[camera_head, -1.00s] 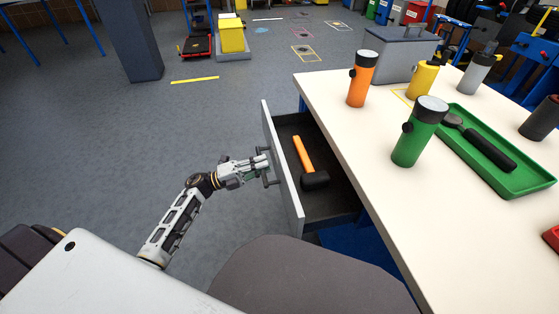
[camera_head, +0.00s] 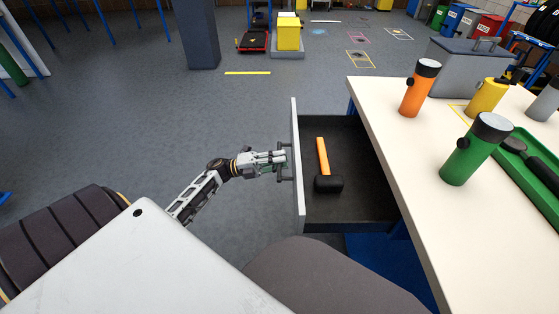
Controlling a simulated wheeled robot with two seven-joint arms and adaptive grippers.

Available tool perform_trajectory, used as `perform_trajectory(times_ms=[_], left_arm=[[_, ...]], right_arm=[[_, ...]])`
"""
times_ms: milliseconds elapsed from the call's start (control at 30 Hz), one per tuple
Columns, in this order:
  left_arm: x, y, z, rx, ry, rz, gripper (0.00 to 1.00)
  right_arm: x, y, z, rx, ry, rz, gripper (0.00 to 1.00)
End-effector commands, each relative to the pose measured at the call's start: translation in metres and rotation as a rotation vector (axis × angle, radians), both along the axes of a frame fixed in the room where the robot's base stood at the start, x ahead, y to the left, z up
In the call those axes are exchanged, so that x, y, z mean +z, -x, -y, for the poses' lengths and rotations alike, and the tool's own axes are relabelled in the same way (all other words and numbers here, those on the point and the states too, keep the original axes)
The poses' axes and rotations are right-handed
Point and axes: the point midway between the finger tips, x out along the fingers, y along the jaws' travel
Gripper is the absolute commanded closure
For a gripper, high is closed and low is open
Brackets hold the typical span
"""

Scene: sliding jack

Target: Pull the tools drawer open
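The tools drawer (camera_head: 352,199) stands pulled out of the left side of the white-topped workbench (camera_head: 388,160). Its grey front (camera_head: 298,200) faces left, and a mallet with an orange handle and a black head (camera_head: 328,184) lies inside. My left gripper (camera_head: 284,161) is at the dark drawer handle (camera_head: 287,178), with its fingers closed around the bar as far as I can see. The fingertips are small and partly hidden against the drawer front. My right gripper is not in view.
On the bench top stand an orange flashlight (camera_head: 419,88), a green one (camera_head: 476,150), a yellow one (camera_head: 486,98), a grey toolbox (camera_head: 467,68) and a green tray (camera_head: 535,180). A dark seat-like shape (camera_head: 330,275) is below the drawer. The floor left of the drawer is clear.

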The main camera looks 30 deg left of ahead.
Motion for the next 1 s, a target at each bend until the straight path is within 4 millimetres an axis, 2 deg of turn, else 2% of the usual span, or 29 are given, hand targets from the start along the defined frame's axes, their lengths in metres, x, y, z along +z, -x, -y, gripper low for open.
perform_trajectory(times_ms=[33,100,567,767,1000], left_arm=[[0.0,0.0,0.0,0.0,0.0,0.0,0.72],[0.0,0.0,0.0,0.0,0.001,0.001,0.65],[-0.001,0.002,-0.004,0.0,0.0,0.0,0.65],[-0.005,0.011,-0.017,0.001,0.001,-0.001,0.65],[-0.014,0.029,-0.044,0.001,-0.001,-0.002,0.65]], right_arm=[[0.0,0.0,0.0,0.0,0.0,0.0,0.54],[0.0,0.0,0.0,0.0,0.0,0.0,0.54],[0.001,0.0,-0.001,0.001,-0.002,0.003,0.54],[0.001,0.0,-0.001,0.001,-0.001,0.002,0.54],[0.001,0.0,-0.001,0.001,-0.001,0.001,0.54]])
